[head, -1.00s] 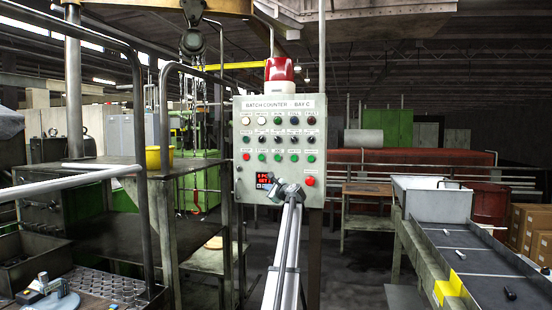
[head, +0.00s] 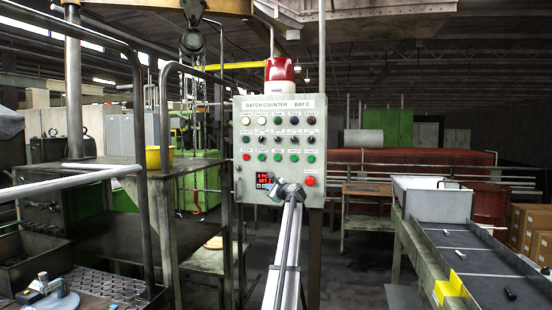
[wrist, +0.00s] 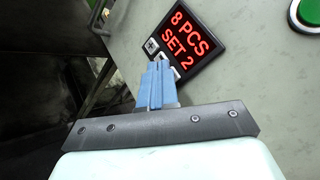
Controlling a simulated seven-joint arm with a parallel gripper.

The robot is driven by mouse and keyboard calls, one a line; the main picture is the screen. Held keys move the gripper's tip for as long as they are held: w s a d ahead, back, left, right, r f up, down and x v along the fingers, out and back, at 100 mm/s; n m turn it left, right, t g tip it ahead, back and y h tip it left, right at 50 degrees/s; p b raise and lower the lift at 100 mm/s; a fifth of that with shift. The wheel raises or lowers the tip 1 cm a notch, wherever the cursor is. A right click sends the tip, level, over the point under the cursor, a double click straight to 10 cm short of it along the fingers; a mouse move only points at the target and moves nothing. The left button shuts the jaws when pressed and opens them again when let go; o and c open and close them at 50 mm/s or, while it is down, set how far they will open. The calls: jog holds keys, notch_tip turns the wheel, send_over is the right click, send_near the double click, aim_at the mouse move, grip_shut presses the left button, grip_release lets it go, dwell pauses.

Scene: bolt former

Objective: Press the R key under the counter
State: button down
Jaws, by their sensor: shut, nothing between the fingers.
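The counter (head: 265,178) is a small dark display with red text low on the batch counter panel (head: 258,141). In the wrist view the counter (wrist: 183,35) reads "8 PCS" and "SET 2". A row of small light keys runs along its lower edge; a plus key (wrist: 152,46) shows at its left end. My gripper (wrist: 157,66) is shut and empty, its blue fingertips at the key row. The fingers cover part of the row, and I cannot make out an R key or tell whether they touch. In the head view my gripper (head: 276,186) is just below the display.
The panel carries rows of lamps, knobs and buttons above the counter. A red button (head: 310,181) sits to its right, and a green button (wrist: 307,13) shows in the wrist view. A conveyor (head: 470,260) stands at the right, metal railings at the left.

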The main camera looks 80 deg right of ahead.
jog(key=shift+d, duration=0.2)
dwell(0.4)
jog(key=shift+a, duration=0.65)
jog(key=a, duration=0.6)
dwell(0.6)
dwell(0.8)
